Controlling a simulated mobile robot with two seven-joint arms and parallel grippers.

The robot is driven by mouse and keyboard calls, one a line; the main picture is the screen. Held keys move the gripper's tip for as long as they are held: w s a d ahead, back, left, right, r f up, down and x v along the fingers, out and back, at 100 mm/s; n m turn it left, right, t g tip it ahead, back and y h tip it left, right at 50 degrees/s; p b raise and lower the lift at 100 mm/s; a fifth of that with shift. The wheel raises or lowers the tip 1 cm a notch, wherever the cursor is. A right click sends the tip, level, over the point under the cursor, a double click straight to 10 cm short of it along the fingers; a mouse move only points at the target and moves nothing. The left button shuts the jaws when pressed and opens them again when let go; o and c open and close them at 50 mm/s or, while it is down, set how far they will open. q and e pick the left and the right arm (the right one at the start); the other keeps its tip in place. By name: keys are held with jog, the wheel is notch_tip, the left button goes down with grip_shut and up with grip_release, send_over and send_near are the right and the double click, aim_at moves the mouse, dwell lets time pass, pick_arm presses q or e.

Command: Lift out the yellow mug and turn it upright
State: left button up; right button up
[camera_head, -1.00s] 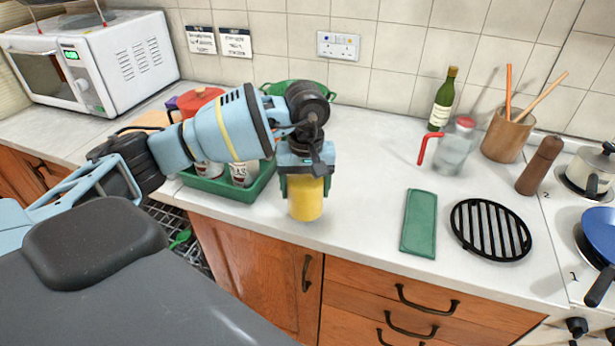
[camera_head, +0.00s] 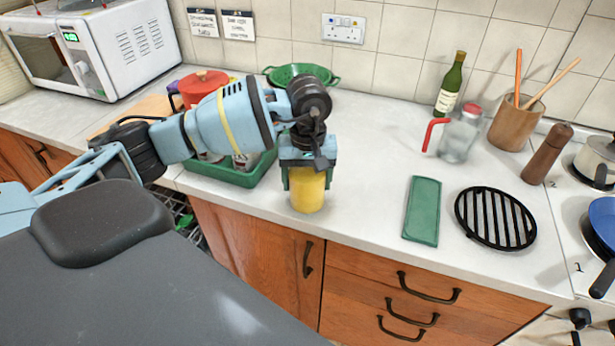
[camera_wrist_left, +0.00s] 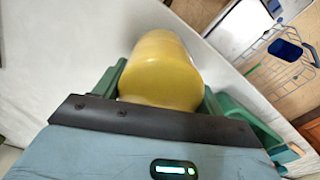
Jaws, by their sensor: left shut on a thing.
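The yellow mug (camera_head: 307,191) is between the fingers of my left gripper (camera_head: 306,178), at the front part of the worktop to the right of the green tray. The gripper points down and is shut on the mug. In the left wrist view the mug (camera_wrist_left: 162,68) fills the space between the green fingers (camera_wrist_left: 160,92). Its smooth, rounded yellow surface faces the camera, and no handle shows. Whether its base touches the worktop, I cannot tell. My right gripper is not in view.
A green tray (camera_head: 226,176) with several items stands left of the mug, partly behind my arm. A green colander (camera_head: 290,72) is behind. A green pad (camera_head: 422,211) and black trivet (camera_head: 496,218) lie to the right. The worktop between mug and pad is clear.

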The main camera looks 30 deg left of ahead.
pick_arm(q)
jog(key=shift+f, duration=0.2)
jog(key=o, duration=1.2)
jog(key=shift+o, duration=0.2)
notch_tip(320, 180, up, 7)
jog(key=shift+f, duration=0.2)
jog(key=shift+r+b, duration=0.3)
jog(key=shift+r, duration=0.35)
jog(key=shift+f, duration=0.1)
